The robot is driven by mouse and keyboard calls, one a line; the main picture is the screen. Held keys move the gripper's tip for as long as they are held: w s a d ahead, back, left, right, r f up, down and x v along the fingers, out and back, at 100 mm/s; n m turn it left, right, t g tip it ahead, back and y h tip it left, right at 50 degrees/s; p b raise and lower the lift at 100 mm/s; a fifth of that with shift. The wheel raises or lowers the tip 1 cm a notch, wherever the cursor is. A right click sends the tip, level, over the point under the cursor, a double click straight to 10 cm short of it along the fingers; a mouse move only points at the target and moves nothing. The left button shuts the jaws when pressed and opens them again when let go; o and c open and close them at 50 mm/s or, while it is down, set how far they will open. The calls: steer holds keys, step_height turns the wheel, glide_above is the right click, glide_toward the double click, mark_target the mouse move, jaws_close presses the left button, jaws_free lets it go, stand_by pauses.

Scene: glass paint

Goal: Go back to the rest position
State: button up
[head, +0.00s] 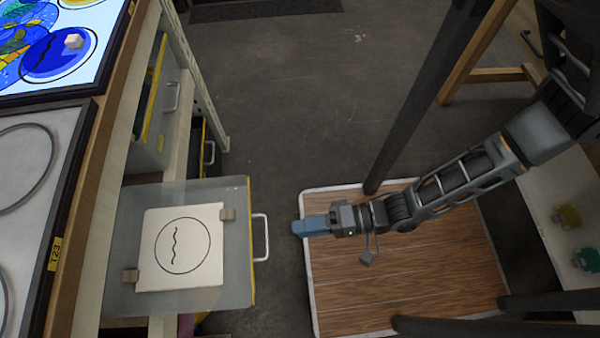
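My arm reaches in from the right side of the head view. My gripper (312,227) is at its left end, above the left edge of a wood-topped platform (430,280). The blue fingers lie close together in this view, and I cannot tell whether they are open or shut. I see no object between them. The gripper is apart from the open drawer to its left.
A grey drawer (125,215) with a white handle (261,238) stands open, holding a white sheet (205,275) with a circle and wavy line. A worktop (85,190) with panels runs along the left. Dark posts (430,100) stand near my arm. Floor (290,100) is clear behind.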

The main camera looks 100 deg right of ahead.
steer(key=shift+r, duration=0.1)
stand_by(0.4)
steer(key=w+r+n+p, duration=0.1)
steer(key=w+r+n, duration=0.1)
steer(key=r+n, duration=1)
steer(key=w+r+n+p, duration=0.15)
steer(key=r+n, duration=0.45)
steer(key=r, duration=1.1)
step_height(320, 180, down, 36)
steer(key=d+b, duration=0.1)
steer(key=b, duration=3.5)
steer(key=shift+w+d+g, duration=0.35)
steer(key=shift+w+g, duration=0.05)
steer(key=shift+w, duration=0.05)
